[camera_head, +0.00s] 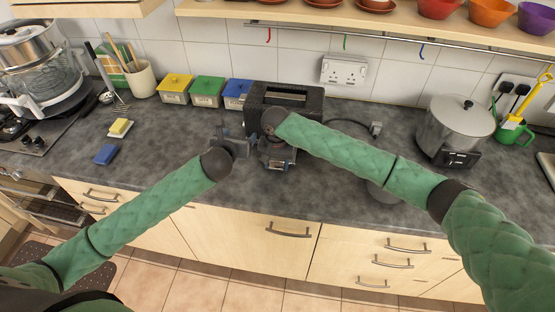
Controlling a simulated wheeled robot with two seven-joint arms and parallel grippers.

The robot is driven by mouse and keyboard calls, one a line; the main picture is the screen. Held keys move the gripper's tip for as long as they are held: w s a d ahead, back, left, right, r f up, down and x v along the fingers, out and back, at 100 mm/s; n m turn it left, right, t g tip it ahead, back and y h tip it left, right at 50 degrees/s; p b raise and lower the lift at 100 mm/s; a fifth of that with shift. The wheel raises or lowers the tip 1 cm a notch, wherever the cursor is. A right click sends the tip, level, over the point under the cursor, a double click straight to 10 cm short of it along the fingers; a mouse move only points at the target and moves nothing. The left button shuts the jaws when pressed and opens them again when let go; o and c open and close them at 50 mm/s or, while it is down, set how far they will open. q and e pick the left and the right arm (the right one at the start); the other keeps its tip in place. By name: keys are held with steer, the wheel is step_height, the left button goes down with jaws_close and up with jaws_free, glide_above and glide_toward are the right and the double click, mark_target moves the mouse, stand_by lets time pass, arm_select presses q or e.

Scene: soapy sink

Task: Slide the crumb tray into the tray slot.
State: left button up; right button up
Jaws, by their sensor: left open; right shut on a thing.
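The black toaster (311,101) stands on the grey counter against the tiled wall, a long slot in its top. My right gripper (276,161) is at the toaster's front, low over the counter, shut on what appears to be the crumb tray. The tray is mostly hidden by my gripper and arm, and I cannot tell whether it touches the toaster. The tray slot is hidden behind my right arm. My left gripper (232,134) is open and empty, just left of the toaster's front.
Yellow, green and blue tins (207,91) stand left of the toaster, the blue one close beside it. A cable with a plug (375,128) lies to the right. A steel pot (458,124) stands further right. The left-front counter is mostly clear, with a blue sponge (106,154).

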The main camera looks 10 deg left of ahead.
steer(key=s, duration=3.1)
steer(key=shift+m, duration=0.3)
steer(key=w+r, duration=0.1)
steer(key=w, duration=0.4)
steer(key=w+r, duration=0.2)
steer(key=w, duration=0.4)
steer(key=w+d+r, duration=0.1)
steer(key=w, duration=0.5)
steer(key=shift+w+d+r, duration=0.1)
steer(key=shift+w+r, duration=0.15)
steer(key=shift+r, duration=0.05)
steer(key=shift+g, duration=0.3)
steer(key=f, duration=0.1)
steer(key=w+f, duration=0.1)
steer(key=a+f, duration=0.1)
steer(key=shift+w+f, duration=0.25)
steer(key=shift+f, duration=0.15)
steer(key=shift+s, duration=0.1)
steer(key=shift+w, duration=2.85)
